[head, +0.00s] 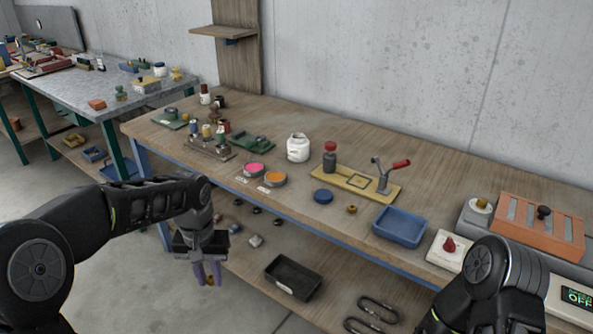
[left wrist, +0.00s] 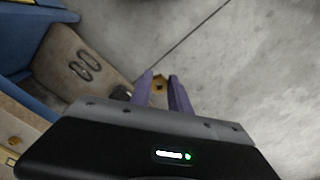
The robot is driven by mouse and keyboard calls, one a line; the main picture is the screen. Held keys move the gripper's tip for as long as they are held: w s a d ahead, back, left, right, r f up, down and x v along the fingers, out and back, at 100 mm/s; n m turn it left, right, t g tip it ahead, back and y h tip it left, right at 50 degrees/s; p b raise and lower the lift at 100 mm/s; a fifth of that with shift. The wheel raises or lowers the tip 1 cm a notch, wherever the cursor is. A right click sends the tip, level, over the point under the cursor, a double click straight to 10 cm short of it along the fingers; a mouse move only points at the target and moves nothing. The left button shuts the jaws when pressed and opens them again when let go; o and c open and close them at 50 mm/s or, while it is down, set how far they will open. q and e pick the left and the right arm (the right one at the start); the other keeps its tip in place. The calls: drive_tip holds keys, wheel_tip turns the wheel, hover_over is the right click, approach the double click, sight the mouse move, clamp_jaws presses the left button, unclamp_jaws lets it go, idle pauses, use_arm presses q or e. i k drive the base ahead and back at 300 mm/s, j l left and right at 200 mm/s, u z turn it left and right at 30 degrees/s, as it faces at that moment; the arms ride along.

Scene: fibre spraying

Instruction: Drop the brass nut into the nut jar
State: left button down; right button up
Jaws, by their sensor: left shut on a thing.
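My left gripper (head: 207,279) points down in front of the workbench, above the floor. Its purple fingers are shut on a small brass nut (head: 209,281); in the left wrist view the nut (left wrist: 159,84) sits between the fingertips. A white jar (head: 298,149) stands upright on the bench, farther back and to the right of the gripper; I cannot read a label on it. A blue round lid-like disc (head: 323,196) lies in front of it. Another small brass piece (head: 352,209) lies to the disc's right. My right arm shows at lower right, but its gripper is not visible.
Pink (head: 254,170) and orange (head: 271,178) round tins sit near the bench's front edge. A yellow-based fixture with a red-handled lever (head: 393,166) and a blue tray (head: 399,228) are farther right. A black bin (head: 293,276) is on the lower shelf.

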sight(303, 157)
drive_tip(key=k+z, duration=0.15)
drive_tip(key=z, duration=1.6)
drive_tip(key=j, duration=1.4)
drive_tip(key=i+j, duration=0.15)
drive_tip(key=j, duration=1.25)
drive_tip(key=i+z, duration=0.05)
